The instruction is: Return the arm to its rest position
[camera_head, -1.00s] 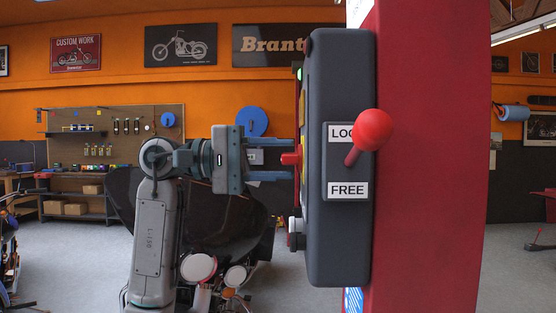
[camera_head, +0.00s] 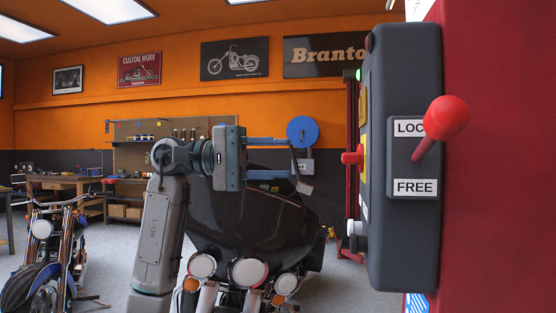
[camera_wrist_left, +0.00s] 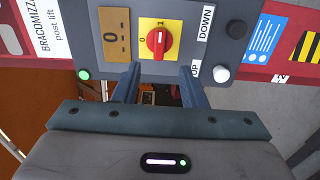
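My left gripper (camera_head: 278,158) is in the middle of the head view, level, its two blue fingers pointing right. It is open and empty, with a clear gap to the red knob (camera_head: 352,158) on the side of the dark control box (camera_head: 405,245). In the left wrist view the spread fingers (camera_wrist_left: 159,80) lie below the red rotary switch (camera_wrist_left: 158,41) on its yellow plate. The switch stands upright. My left forearm rises from the bottom of the head view. My right arm is not in view.
The control box sits on a red post (camera_head: 500,160) at right. A red-ball lever (camera_head: 447,116) sticks out by the LOCK and FREE labels. A dark motorcycle (camera_head: 250,215) stands behind my gripper, another motorcycle (camera_head: 45,250) at far left. Grey floor shows between them.

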